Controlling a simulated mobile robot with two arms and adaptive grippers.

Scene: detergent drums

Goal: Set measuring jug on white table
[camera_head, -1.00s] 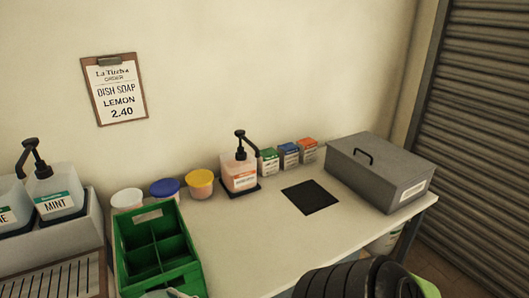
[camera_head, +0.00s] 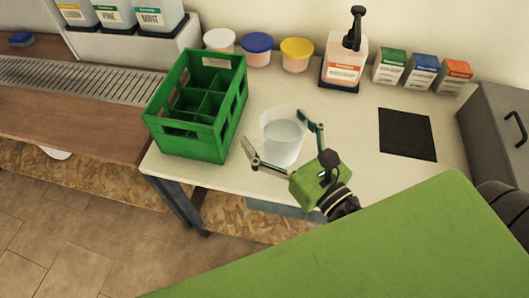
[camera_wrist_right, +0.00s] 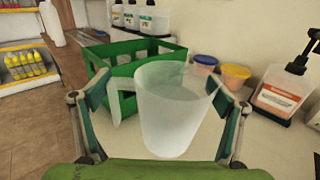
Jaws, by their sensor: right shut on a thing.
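The measuring jug (camera_head: 281,148), a translucent whitish cup, is at the front part of the white table (camera_head: 355,172), right of the green crate. My right gripper (camera_head: 275,131) is shut on the jug, with one finger on each side of it. The jug is upright. It also fills the middle of the right wrist view (camera_wrist_right: 172,115), between the two fingers (camera_wrist_right: 160,90). I cannot tell whether its base touches the tabletop or is slightly above it. My left gripper is not in view.
A green divided crate (camera_head: 222,140) stands left of the jug. Tubs with white, blue and yellow lids (camera_head: 257,50), a pump bottle (camera_head: 343,65) and small boxes (camera_head: 421,72) line the back. A black mat (camera_head: 406,134) lies right, beside a grey box (camera_head: 495,125). Bare tabletop surrounds the mat.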

